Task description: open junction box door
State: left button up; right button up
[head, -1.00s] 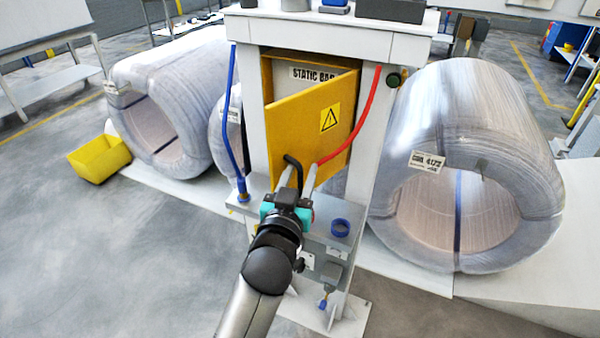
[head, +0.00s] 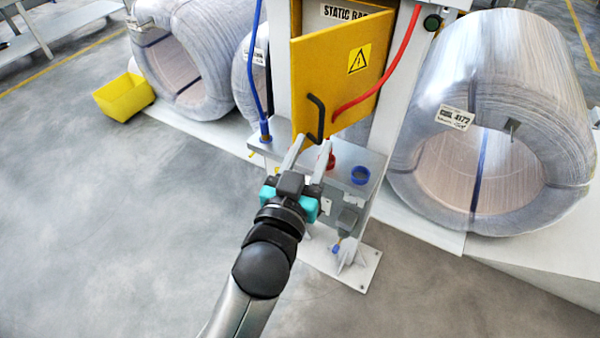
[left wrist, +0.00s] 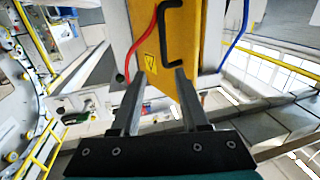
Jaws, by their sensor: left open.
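The yellow junction box door (head: 340,75) stands ajar in the head view. Its left edge is swung out toward me, and a label reading STATIC BA… (head: 345,13) shows above it. A black bar handle (head: 316,118) sits near the door's lower left edge; in the left wrist view the handle (left wrist: 165,36) lies ahead of the fingertips. My left gripper (head: 307,155) is open and empty, its fingertips just below the handle and apart from it. In the left wrist view its two fingers (left wrist: 160,80) are spread. My right gripper is not in view.
A red hose (head: 385,80) curves in front of the door and a blue hose (head: 256,70) runs down the left post. Large wire coils (head: 490,110) stand on both sides.

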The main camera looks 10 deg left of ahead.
pick_arm(q)
jog(key=shift+v, duration=2.95)
jog(key=shift+w+a+f+b, duration=0.15)
jog(key=shift+a+b, duration=0.05)
jog(key=shift+b, duration=0.1)
jog(key=shift+c, duration=1.4)
jog(key=f+n, duration=0.1)
jog(key=w+a+n+b, duration=0.1)
jog(key=n, duration=0.1)
jog(key=a+f+n+b, duration=0.1)
jog(key=shift+w+a+f+n+g, duration=0.2)
jog(key=shift+w+f+n+g, duration=0.1)
jog(key=shift+w+f, duration=0.05)
grip_shut()
jog(key=w+d+n+g+h+b, duration=0.1)
jog(key=w+n+h+b, duration=0.3)
jog(key=w+n, duration=0.6)
jog(key=shift+w+d+f+h+b, duration=0.35)
jog(key=shift+w+d+b, duration=0.2)
jog(key=shift+w+b, duration=0.25)
